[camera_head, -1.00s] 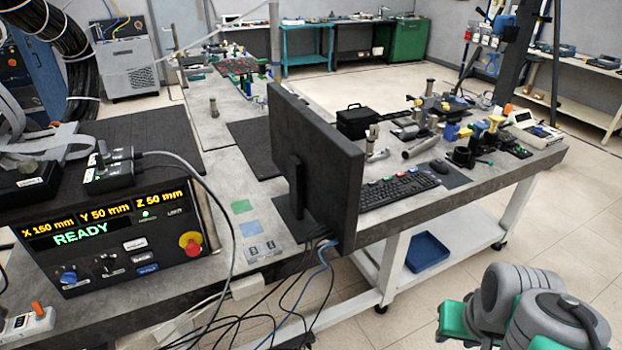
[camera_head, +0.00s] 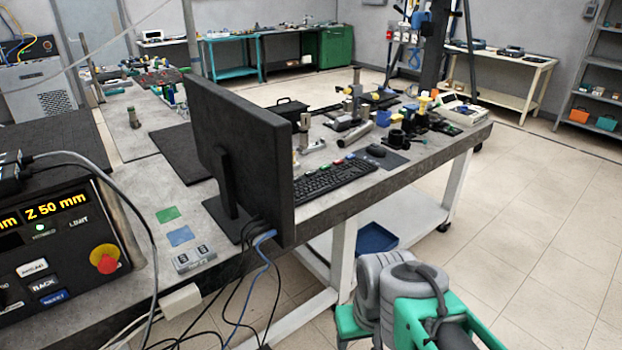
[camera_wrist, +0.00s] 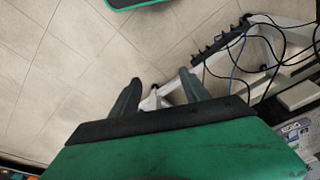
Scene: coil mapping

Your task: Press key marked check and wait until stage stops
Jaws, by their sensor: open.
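A black keyboard (camera_head: 332,178) lies on the bench behind the monitor (camera_head: 240,150), with a few coloured keys along its far edge. Its key markings are too small to read, so I cannot tell which key is marked check. The control box (camera_head: 60,245) at the left edge shows "Z 50 mm", with the rest of its display cut off. I cannot clearly identify the stage. My gripper (camera_wrist: 158,86) is open and empty above the floor in the wrist view; it does not show in the head view, and it is apart from the keyboard.
The monitor stands between the control box and keyboard. A red and yellow stop knob (camera_head: 104,259) sticks out of the box. Loose cables (camera_head: 235,300) hang off the bench's front edge. A blue tray (camera_head: 377,238) sits on the lower shelf. The floor (camera_head: 540,230) at right is clear.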

